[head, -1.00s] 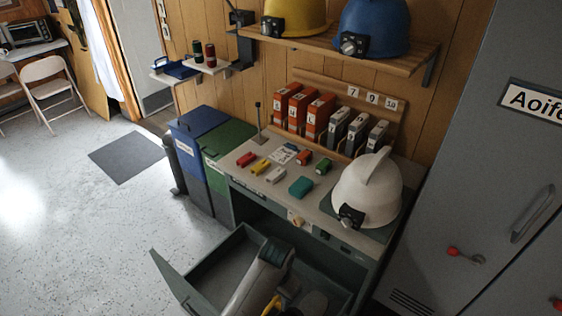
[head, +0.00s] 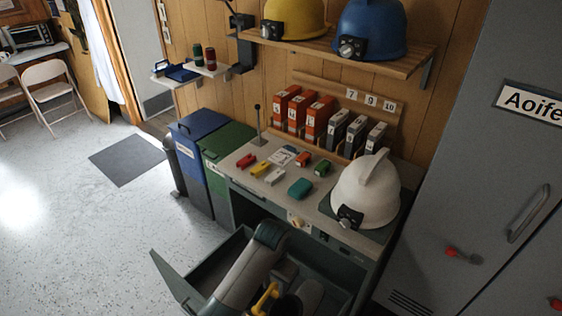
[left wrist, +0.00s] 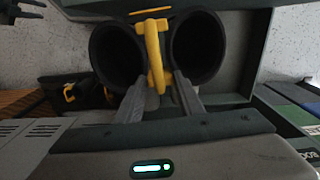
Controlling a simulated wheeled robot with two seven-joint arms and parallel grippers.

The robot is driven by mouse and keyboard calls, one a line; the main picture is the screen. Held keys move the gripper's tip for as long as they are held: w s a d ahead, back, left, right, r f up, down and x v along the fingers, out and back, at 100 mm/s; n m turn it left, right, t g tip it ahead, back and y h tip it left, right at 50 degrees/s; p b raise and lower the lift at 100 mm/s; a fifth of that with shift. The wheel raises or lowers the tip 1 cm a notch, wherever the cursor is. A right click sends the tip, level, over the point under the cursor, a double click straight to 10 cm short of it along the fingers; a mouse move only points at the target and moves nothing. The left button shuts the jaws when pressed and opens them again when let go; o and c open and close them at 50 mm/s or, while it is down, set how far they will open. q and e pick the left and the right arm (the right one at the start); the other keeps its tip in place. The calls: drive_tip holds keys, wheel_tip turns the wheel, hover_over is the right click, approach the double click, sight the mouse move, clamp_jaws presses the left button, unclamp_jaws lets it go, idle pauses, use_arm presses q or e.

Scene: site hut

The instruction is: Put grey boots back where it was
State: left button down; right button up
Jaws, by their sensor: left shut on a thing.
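The grey boots show in the left wrist view (left wrist: 203,48) as two dark round openings side by side, joined by a yellow clip (left wrist: 154,50). My left gripper (left wrist: 158,85) is shut on the yellow clip between them. In the head view my left gripper (head: 266,300) is at the bottom edge, over the open drawer (head: 175,284) of the grey workbench. The boots (head: 309,295) show there only in part, partly cut off by the frame. Whether they touch the drawer I cannot tell.
The bench top (head: 240,173) holds small coloured items, binders (head: 300,112) and a white helmet (head: 366,192). Blue (head: 195,140) and green (head: 228,142) bins stand left of it, a grey locker (head: 470,150) right.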

use_arm(q)
drive_tip(key=w+a+r+n, duration=0.2)
drive_tip(key=a+r, duration=0.1)
drive_tip(key=r, duration=0.6)
drive_tip(key=w+a+r+n, duration=0.1)
drive_tip(key=w+a+r, duration=0.2)
drive_tip(key=r, duration=0.7)
drive_tip(key=s+a+r+n, duration=0.4)
drive_tip(key=s+a+r, duration=0.5)
drive_tip(key=s+a, duration=0.4)
wheel_tip(320, 180, down, 10)
drive_tip(key=b, duration=1)
drive_tip(key=shift+w+d+r+b, duration=0.15)
drive_tip(key=shift+d+b, duration=0.1)
drive_tip(key=shift+b, duration=0.15)
idle(2.9)
